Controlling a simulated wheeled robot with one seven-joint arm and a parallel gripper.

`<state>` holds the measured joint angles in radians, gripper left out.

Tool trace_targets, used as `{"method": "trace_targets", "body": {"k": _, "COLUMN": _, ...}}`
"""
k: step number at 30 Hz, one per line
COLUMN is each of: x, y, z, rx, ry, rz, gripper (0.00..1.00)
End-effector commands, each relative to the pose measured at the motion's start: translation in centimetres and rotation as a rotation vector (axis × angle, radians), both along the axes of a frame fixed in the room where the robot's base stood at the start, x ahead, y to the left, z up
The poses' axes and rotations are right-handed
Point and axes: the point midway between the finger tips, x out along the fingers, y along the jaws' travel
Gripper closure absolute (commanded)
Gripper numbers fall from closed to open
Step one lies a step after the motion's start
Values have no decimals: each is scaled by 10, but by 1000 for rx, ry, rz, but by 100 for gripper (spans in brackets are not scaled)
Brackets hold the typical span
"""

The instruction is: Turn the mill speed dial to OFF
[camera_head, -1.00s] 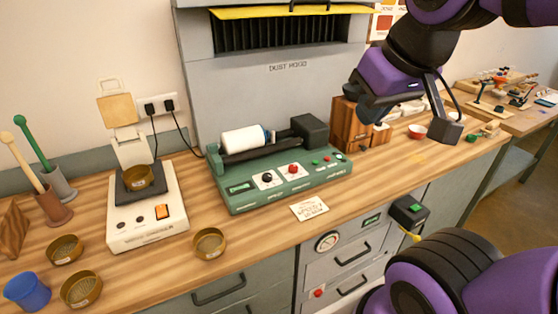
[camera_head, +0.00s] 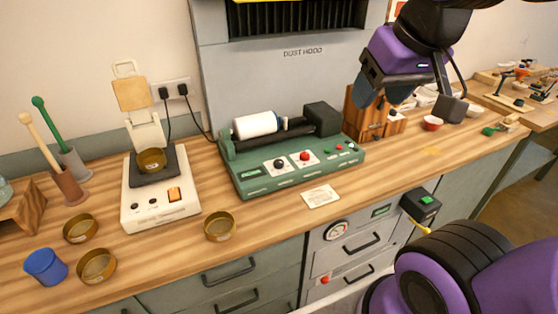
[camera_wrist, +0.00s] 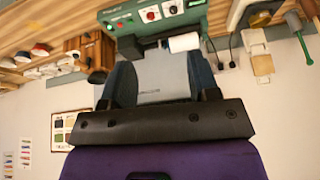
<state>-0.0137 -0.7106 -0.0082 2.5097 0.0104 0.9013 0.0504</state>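The green mill (camera_head: 300,176) stands on the bench with a white roller jar (camera_head: 256,125) on top. Its front panel has a black knob (camera_head: 279,164) and a red knob (camera_head: 305,156), each on a white plate. The labels are too small to read, so I cannot tell which is the speed dial or where it points. In the wrist view the mill (camera_wrist: 150,18) is upside down at the top, with the red knob (camera_wrist: 151,14) visible. My gripper (camera_head: 383,97) is above and right of the mill, apart from it. In the wrist view its fingers (camera_wrist: 160,72) are spread and empty.
A cream scale (camera_head: 160,205) with a brass pan stands left of the mill. Brass sieves (camera_head: 221,227) and a blue cup (camera_head: 45,266) are at the front left. A paper card (camera_head: 320,196) lies before the mill. A wooden rack (camera_head: 365,120) stands right of it, under my gripper.

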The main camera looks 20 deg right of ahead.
Motion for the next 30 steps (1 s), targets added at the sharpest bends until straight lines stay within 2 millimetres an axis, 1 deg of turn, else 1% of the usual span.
{"method": "trace_targets", "body": {"k": 8, "x": 68, "y": 3, "z": -8, "rx": 116, "ry": 101, "rz": -171, "gripper": 40}}
{"method": "trace_targets", "body": {"k": 14, "x": 120, "y": 7, "z": -26, "rx": 182, "ry": 174, "rz": -316, "gripper": 40}}
{"method": "trace_targets", "body": {"k": 18, "x": 156, "y": 10, "z": -45, "rx": 217, "ry": 222, "rz": -421, "gripper": 40}}
{"method": "trace_targets", "body": {"k": 20, "x": 171, "y": 11, "z": -54, "rx": 229, "ry": 242, "rz": -469, "gripper": 40}}
{"method": "trace_targets", "body": {"k": 23, "x": 196, "y": 14, "z": -72, "rx": 243, "ry": 275, "rz": -546, "gripper": 40}}
{"method": "trace_targets", "body": {"k": 29, "x": 241, "y": 19, "z": -116, "rx": 257, "ry": 332, "rz": -707, "gripper": 40}}
{"method": "trace_targets", "body": {"k": 30, "x": 250, "y": 20, "z": -126, "rx": 257, "ry": 341, "rz": -740, "gripper": 40}}
